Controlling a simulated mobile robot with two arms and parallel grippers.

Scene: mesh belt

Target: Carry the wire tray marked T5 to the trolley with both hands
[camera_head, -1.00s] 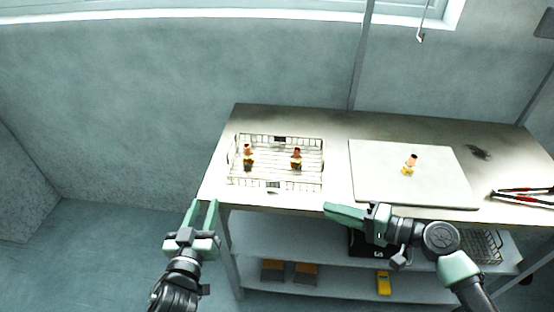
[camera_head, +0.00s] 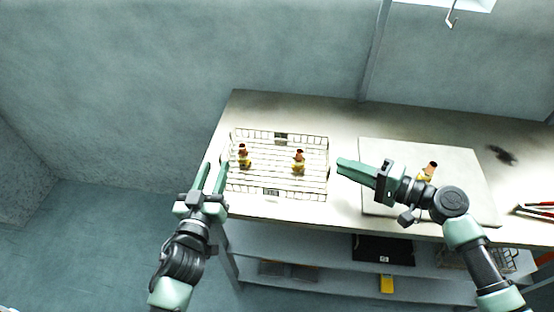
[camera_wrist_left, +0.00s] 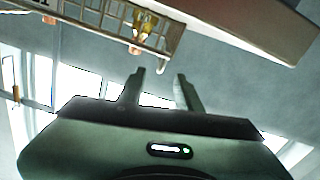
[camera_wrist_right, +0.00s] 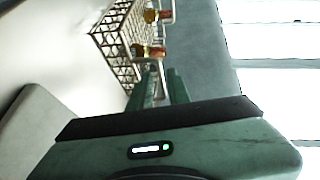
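The wire tray (camera_head: 318,190) stands on the left part of the bench, with two small brown-and-yellow items inside. Its front and back tags are too small to read. My left gripper (camera_head: 215,165) is open and empty beside the tray's left end, apart from it. The tray (camera_wrist_left: 172,45) is ahead of the open fingers (camera_wrist_left: 158,78) in the left wrist view. My right gripper (camera_head: 342,166) is just right of the tray's right end, pointing at it. In the right wrist view its fingers (camera_wrist_right: 163,80) are apart, near the tray (camera_wrist_right: 108,40). I cannot identify a trolley.
A pale board (camera_head: 465,190) lies on the bench right of the tray, with another small item (camera_head: 431,167) on it, partly behind my right arm. Red-handled tools (camera_head: 540,210) lie at the far right.

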